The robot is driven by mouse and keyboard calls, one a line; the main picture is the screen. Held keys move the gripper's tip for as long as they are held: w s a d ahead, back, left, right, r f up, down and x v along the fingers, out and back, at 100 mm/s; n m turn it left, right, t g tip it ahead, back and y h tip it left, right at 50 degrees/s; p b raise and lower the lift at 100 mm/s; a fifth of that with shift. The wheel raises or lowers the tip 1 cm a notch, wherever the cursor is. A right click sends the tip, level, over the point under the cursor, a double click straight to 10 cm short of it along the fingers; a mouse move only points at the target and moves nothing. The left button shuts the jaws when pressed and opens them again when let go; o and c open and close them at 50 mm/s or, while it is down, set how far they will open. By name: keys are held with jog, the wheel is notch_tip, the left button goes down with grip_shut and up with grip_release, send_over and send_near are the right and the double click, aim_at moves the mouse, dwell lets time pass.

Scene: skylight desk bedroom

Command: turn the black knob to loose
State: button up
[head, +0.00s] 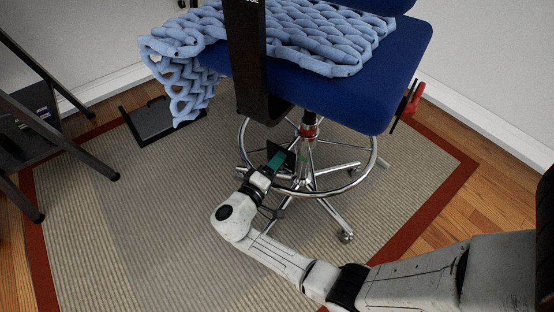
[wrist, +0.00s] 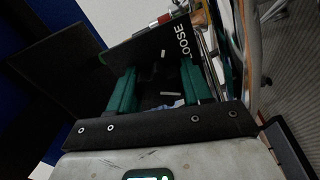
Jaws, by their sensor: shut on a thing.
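My gripper (head: 276,162) reaches under the blue chair seat, beside the chrome foot ring. Its green fingers also show in the wrist view (wrist: 158,92). They are closed around a dark thing between them, which appears to be the black knob (wrist: 152,84); its shape is hard to make out. In the head view the knob is mostly hidden by my gripper. A black plate marked "LOOSE" (wrist: 150,45) lies just beyond the fingers in the wrist view. A black upright (head: 252,65) with partly cropped white lettering stands at the chair's front in the head view.
The chair (head: 385,98) carries a light-blue knitted blanket (head: 310,35) hanging off its left side. A red lever (head: 413,98) sticks out at right. A black tray-like object (head: 160,120) lies on the rug. A dark metal stand (head: 55,130) is at left. The front-left rug is clear.

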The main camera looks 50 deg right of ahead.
jog(key=n+p, duration=0.1)
jog(key=n, duration=0.1)
jog(key=n+p, duration=0.1)
jog(key=n, duration=0.1)
jog(key=shift+r+n, duration=0.2)
jog(key=shift+n, duration=0.1)
jog(key=n+p, duration=0.2)
jog(key=n, duration=0.2)
jog(key=shift+n+p, duration=0.3)
jog(key=n+p, duration=0.2)
jog(key=n, duration=0.2)
jog(key=shift+r, duration=0.1)
jog(key=shift+n+p, duration=0.7)
jog(key=shift+n, duration=1.3)
jog(key=o, duration=1)
jog(key=shift+o, duration=0.2)
jog(key=shift+w+a, duration=0.1)
